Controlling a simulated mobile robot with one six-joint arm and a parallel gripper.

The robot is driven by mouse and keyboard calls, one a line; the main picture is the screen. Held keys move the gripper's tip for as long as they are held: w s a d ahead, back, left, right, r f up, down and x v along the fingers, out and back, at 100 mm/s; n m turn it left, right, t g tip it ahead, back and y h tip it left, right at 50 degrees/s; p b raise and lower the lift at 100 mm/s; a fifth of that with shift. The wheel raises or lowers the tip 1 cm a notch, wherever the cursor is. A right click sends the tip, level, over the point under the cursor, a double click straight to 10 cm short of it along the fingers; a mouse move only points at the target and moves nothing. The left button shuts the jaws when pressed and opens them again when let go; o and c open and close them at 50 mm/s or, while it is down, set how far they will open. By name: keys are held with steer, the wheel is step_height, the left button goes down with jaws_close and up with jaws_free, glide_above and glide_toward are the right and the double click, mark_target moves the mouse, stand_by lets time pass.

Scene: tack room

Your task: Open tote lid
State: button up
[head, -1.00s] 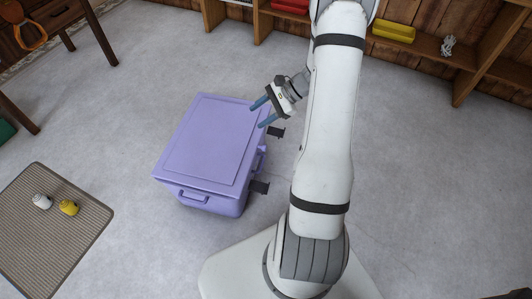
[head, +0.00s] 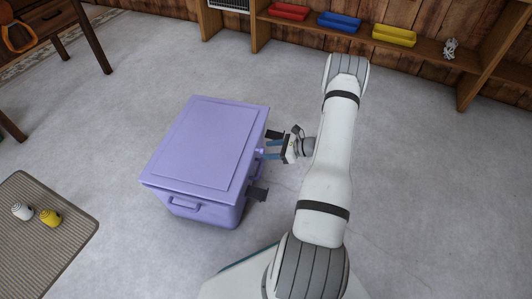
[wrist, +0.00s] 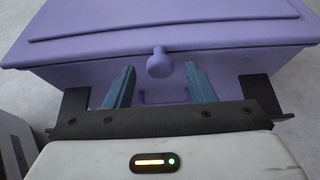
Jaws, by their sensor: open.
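The purple tote (head: 205,206) stands on the floor left of my arm, with its flat lid (head: 207,143) shut on top. A round purple knob (head: 260,152) sticks out from the lid's right side; in the wrist view the knob (wrist: 160,63) is centred on the lid's near edge. My gripper (head: 268,150) is at that side, its blue fingers pointing at the tote. In the wrist view my gripper (wrist: 160,86) is open, one finger on each side below the knob. I cannot tell whether the fingers touch anything.
A mat (head: 50,249) with a white bottle (head: 22,211) and a yellow bottle (head: 50,217) lies at left. Shelves with red, blue and yellow trays (head: 394,35) line the back wall.

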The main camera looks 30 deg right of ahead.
steer(key=shift+x, duration=1)
steer(key=shift+c, duration=0.2)
jaws_close()
